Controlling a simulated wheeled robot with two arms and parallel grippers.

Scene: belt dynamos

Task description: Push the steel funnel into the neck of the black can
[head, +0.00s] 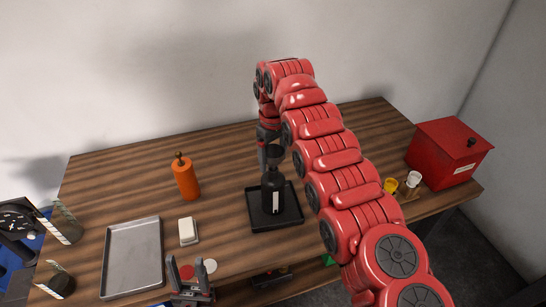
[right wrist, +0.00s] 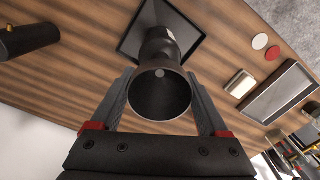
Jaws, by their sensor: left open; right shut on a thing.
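The black can (head: 276,196) stands upright on a black tray (head: 289,222) in the middle of the table, with a white label on its side. The dark steel funnel (head: 274,152) is above it, wide mouth up. My right gripper (right wrist: 160,80) is shut on the funnel, one finger on each side. In the right wrist view the funnel's round mouth (right wrist: 160,95) faces the camera and hides the can's neck; the can (right wrist: 160,46) shows just beyond it. I cannot tell whether the spout is in the neck. My left gripper (head: 189,282) is open and empty at the table's front edge.
An orange bottle (head: 186,178) stands left of the black tray. A white block (head: 187,230), a grey metal tray (head: 133,258), a red disc (head: 187,272) and a white disc (head: 210,266) lie front left. A red box (head: 448,152) and small yellow (head: 390,185) and white (head: 413,179) items are at right.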

